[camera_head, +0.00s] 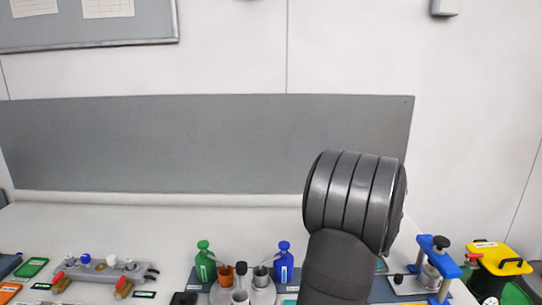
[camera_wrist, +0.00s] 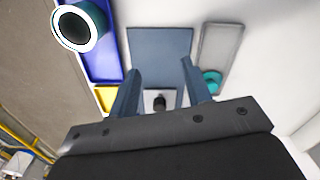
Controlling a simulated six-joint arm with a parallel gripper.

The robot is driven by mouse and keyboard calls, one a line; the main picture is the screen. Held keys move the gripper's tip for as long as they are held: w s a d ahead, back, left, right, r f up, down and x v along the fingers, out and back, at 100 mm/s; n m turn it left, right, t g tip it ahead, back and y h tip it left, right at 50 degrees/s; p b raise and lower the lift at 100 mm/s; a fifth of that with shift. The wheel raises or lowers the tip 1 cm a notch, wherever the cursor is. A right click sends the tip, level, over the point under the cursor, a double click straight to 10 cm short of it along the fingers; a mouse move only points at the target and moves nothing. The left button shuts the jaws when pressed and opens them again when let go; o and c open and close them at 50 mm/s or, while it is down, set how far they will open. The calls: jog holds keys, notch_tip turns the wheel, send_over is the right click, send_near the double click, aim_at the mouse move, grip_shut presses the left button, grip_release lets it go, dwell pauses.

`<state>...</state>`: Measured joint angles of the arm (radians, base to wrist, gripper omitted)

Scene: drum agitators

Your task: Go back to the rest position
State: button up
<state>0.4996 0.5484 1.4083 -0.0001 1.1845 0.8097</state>
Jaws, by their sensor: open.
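My gripper (camera_wrist: 161,78) shows in the wrist view with its two blue-grey fingers spread apart and nothing between their tips. Beyond and below the fingers are a dark blue-grey mat (camera_wrist: 160,45) and a small black knob on a pale block (camera_wrist: 160,103). I cannot tell the exact gap between the fingers and these things. In the head view my dark arm stands raised over the right part of the bench, and the gripper itself is not visible there.
A green bottle (camera_head: 204,265) and a blue bottle (camera_head: 284,263) stand by a round grey tray (camera_head: 262,296) with cups. A grey manifold (camera_head: 100,270) lies left, a blue press (camera_head: 436,268) right. A yellow-lidded bin (camera_head: 497,257) is far right. The bench's back is clear.

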notch_tip(320, 180, up, 12)
jog(key=d+f+m, duration=0.3)
jog(key=d+f, duration=0.1)
jog(key=d, duration=0.1)
jog(key=shift+s+d, duration=0.15)
jog(key=shift+d, duration=0.05)
jog(key=shift+o, duration=0.4)
jog(key=o, duration=1.1)
jog(key=shift+r, duration=0.1)
jog(key=s+r+m+t+h, duration=0.2)
jog(key=s+r+m+h, duration=0.35)
jog(key=r+m, duration=1)
jog(key=d+f, duration=0.1)
jog(key=f, duration=0.2)
jog(key=d+f+m+y, duration=0.1)
jog(key=f, duration=0.3)
jog(key=d+f+m, duration=0.1)
jog(key=f, duration=0.3)
jog(key=shift+w+y, duration=0.25)
jog(key=shift+w, duration=0.15)
